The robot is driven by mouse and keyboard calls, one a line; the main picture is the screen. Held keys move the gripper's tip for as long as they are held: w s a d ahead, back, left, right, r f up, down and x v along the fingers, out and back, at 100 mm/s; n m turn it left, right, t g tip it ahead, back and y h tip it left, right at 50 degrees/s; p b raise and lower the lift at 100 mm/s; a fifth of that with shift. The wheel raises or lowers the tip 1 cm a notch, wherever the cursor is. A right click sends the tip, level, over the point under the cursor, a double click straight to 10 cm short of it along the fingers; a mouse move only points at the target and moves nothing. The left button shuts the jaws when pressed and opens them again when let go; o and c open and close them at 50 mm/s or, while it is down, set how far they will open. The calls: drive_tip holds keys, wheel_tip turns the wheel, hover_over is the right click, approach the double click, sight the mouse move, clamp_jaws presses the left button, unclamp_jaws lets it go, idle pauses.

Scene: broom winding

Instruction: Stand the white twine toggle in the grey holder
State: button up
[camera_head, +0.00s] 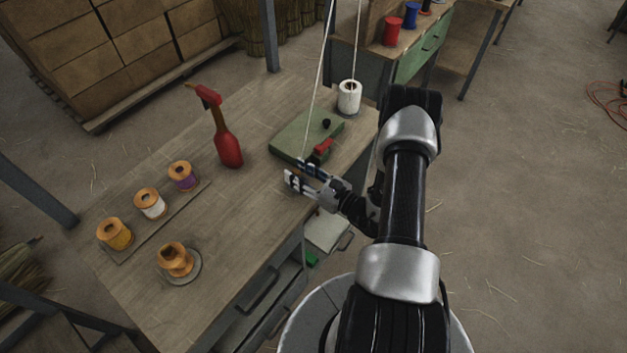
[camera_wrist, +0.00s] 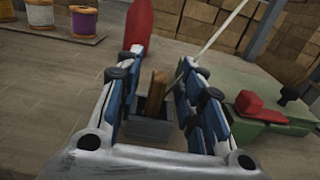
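The toggle is a brown wooden peg (camera_wrist: 157,92) in the wrist view, close to upright and leaning slightly right. White twine (camera_wrist: 219,33) runs from beside it to the upper right. Its lower end goes out of sight behind the near wall of the grey holder (camera_wrist: 148,127), and it appears to stand in the holder. My gripper (camera_wrist: 158,90) has its fingers on either side of the toggle, with visible gaps to both. In the head view, my gripper (camera_head: 304,175) is low over the bench's right part. There the toggle and holder cannot be made out.
A green base (camera_head: 300,138) with a red lever (camera_head: 322,147) lies just beyond my gripper. A white twine spool (camera_head: 349,97) stands behind it. The bench's middle is clear.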

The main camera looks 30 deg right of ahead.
drive_tip(key=v, duration=1.1)
drive_tip(key=shift+a+r, duration=0.1)
drive_tip(key=s+a+r+n+g+y, duration=0.3)
drive_tip(key=a+r+n+g+y, duration=0.4)
drive_tip(key=a+r+n+g, duration=0.9)
drive_tip(key=s+a+r+n+g+h, duration=0.2)
drive_tip(key=s+a+r+n+h, duration=0.35)
drive_tip(key=s+r+n, duration=0.2)
drive_tip(key=s+d+r+n+t+h, duration=0.3)
drive_tip(key=s+r+n+t+h, duration=0.1)
drive_tip(key=r+n+t+h, duration=0.1)
drive_tip(key=shift+d+r+n+t+h, duration=0.15)
drive_tip(key=shift+r+n+t+h, duration=0.25)
drive_tip(key=shift+r+n+h, duration=0.8)
drive_tip(key=shift+f+n, duration=0.35)
drive_tip(key=shift+n, duration=0.2)
